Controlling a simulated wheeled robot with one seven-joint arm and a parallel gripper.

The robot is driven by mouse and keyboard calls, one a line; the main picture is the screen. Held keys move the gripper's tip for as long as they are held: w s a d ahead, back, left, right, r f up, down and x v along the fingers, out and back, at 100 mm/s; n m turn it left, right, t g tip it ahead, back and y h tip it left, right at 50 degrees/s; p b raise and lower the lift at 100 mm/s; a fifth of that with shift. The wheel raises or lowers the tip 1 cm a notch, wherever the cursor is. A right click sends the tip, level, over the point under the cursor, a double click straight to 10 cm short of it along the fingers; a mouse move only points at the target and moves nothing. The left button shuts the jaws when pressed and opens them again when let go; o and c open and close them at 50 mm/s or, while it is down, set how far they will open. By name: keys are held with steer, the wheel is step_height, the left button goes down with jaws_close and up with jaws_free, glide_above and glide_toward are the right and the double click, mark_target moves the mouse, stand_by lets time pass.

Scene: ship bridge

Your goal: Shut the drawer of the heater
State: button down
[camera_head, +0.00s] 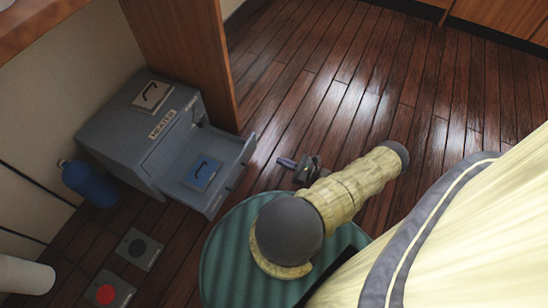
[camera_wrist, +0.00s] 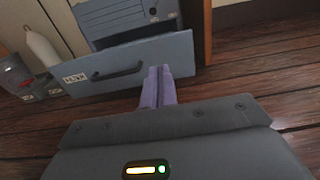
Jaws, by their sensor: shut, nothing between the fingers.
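The heater (camera_head: 130,125) is a grey box with a "HEATER" label, standing on the floor at the left in the head view. Its drawer (camera_head: 228,178) is pulled out toward my side, with a blue panel with a handle lying inside it. In the wrist view the drawer front (camera_wrist: 100,72) shows a dark handle and a small label, and the heater body (camera_wrist: 120,18) is behind it. My gripper (camera_head: 287,163) is shut and empty, its purple fingers pointing toward the drawer. In the wrist view the fingertips (camera_wrist: 160,72) overlap the right part of the drawer front; I cannot tell whether they touch it.
A blue bottle (camera_head: 88,183) stands left of the heater. Two floor plates, one with a red disc (camera_head: 107,292) and one with a dark disc (camera_head: 138,249), lie in front of it. A wooden panel (camera_head: 190,50) stands behind the heater. The wooden floor (camera_head: 330,90) at right is clear.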

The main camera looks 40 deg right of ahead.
mark_target(247, 147)
steer(key=b+x, duration=0.5)
steer(key=x, duration=0.7)
steer(key=shift+w+f, duration=0.1)
steer(key=shift+f, duration=0.05)
steer(key=shift+w+a, duration=0.15)
steer(key=shift+w, duration=0.15)
